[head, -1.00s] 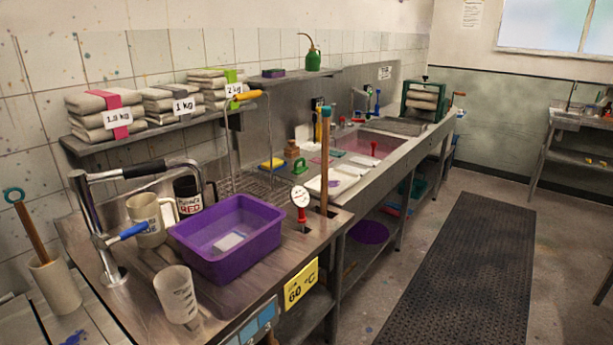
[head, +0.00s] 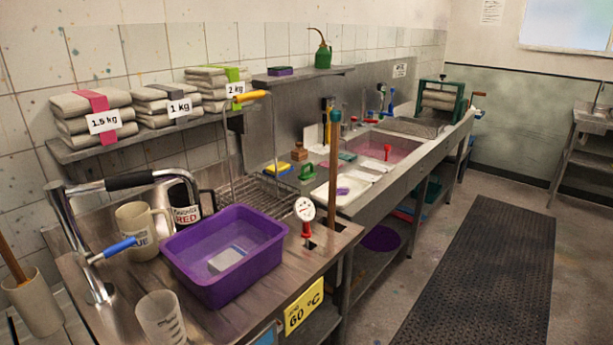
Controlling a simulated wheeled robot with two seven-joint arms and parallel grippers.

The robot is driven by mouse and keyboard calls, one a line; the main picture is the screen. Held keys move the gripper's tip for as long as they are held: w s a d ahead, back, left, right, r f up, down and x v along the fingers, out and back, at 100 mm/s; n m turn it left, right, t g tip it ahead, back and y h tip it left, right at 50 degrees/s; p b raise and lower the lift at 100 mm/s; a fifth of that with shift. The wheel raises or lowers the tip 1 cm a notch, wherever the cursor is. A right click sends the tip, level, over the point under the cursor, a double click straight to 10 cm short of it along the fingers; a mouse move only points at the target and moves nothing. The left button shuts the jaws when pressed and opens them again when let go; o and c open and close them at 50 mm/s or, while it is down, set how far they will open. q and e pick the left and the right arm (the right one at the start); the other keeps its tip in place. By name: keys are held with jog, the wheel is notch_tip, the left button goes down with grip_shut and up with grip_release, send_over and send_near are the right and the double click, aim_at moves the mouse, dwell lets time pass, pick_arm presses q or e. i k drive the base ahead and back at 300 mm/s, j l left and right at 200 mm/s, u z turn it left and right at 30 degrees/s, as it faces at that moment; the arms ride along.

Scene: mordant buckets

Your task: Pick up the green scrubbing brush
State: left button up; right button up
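A small green object with a raised handle, which looks like the green scrubbing brush (head: 307,171), sits on the steel counter at the near end of the sink. It stands between a yellow sponge (head: 278,168) and a white tray (head: 343,190). It is small in the picture and its bristles cannot be made out. Neither of my grippers shows in the head view.
A purple tub (head: 226,288) stands on the near steel counter, with a wire rack (head: 245,190) behind it. A dial thermometer (head: 305,210) and a wooden stick (head: 333,170) stand upright nearby. The floor beside the dark mat (head: 485,270) is clear.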

aim_at(305, 178)
jog(key=i+l+z, duration=0.45)
jog(key=l, duration=0.15)
jog(key=i+l+z, duration=0.9)
jog(key=i+u, duration=0.3)
jog(key=i+l+u, duration=0.25)
jog(key=i, duration=0.25)
jog(key=i+u, duration=0.1)
jog(key=u, duration=0.35)
jog(key=i+u, duration=0.15)
jog(key=u, duration=0.3)
jog(key=i+l+u, duration=0.1)
jog(key=u, duration=0.35)
jog(key=i+l+u, duration=0.1)
jog(key=u, duration=0.4)
jog(key=i+u, duration=0.15)
jog(key=u, duration=0.3)
jog(key=i+l+u, duration=0.15)
jog(key=u, duration=0.3)
jog(key=i+l+u, duration=0.15)
jog(key=u, duration=0.3)
jog(key=i+l+u, duration=0.1)
jog(key=u, duration=0.35)
jog(key=l, duration=0.1)
